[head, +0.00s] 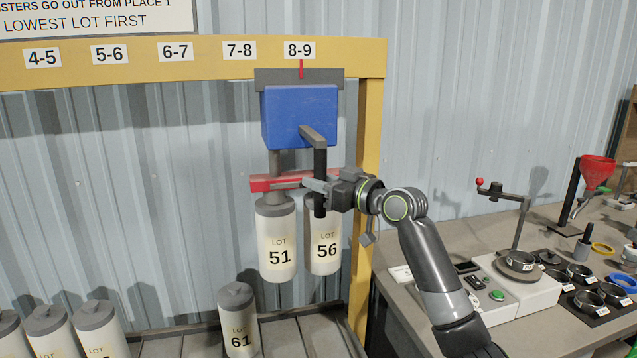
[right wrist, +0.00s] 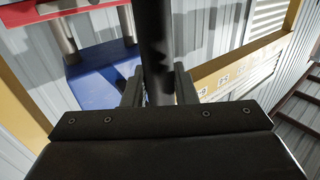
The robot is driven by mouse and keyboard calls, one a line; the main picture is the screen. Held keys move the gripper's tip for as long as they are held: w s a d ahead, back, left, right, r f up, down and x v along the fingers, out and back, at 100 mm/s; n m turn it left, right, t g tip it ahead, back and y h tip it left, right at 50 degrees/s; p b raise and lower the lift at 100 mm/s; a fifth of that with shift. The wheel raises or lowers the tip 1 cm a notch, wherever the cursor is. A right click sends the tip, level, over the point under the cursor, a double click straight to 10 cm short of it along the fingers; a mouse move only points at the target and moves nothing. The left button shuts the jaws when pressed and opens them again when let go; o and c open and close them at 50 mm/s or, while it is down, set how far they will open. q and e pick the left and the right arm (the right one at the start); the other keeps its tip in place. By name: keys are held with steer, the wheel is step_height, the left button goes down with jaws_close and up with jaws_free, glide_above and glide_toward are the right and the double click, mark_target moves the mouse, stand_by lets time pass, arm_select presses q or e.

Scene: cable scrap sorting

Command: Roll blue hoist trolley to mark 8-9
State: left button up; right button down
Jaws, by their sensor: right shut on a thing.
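The blue hoist trolley (head: 299,117) hangs from the yellow beam (head: 215,62). Its red pointer (head: 301,68) stands just under the 8-9 label (head: 299,50), close to the label's middle. A grey arm on the trolley's front carries a black upright handle (head: 320,165). My right gripper (head: 319,190) is shut on this handle. In the right wrist view the handle (right wrist: 155,45) runs between the two fingers, with the blue body (right wrist: 103,85) behind at left. A red bar (head: 272,184) below the trolley bears canisters lot 51 (head: 276,240) and lot 56 (head: 324,245). My left gripper is out of view.
The yellow post (head: 369,120) stands just right of the trolley. Canister lot 61 (head: 238,318) and several others stand on the rack (head: 178,346) below. At right a bench (head: 406,299) holds a red funnel (head: 597,172), a grey-white device (head: 520,285) and labelled rings.

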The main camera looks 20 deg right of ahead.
steer(key=c, duration=1.5)
jaws_free()
steer(key=shift+d, duration=0.1)
steer(key=shift+o, duration=1.1)
steer(key=shift+d, duration=0.1)
steer(key=shift+o, duration=0.4)
steer(key=shift+d, duration=0.1)
steer(key=b+v, duration=0.5)
steer(key=v, duration=1.2)
steer(key=shift+s+d, duration=0.1)
steer(key=shift+s, duration=0.05)
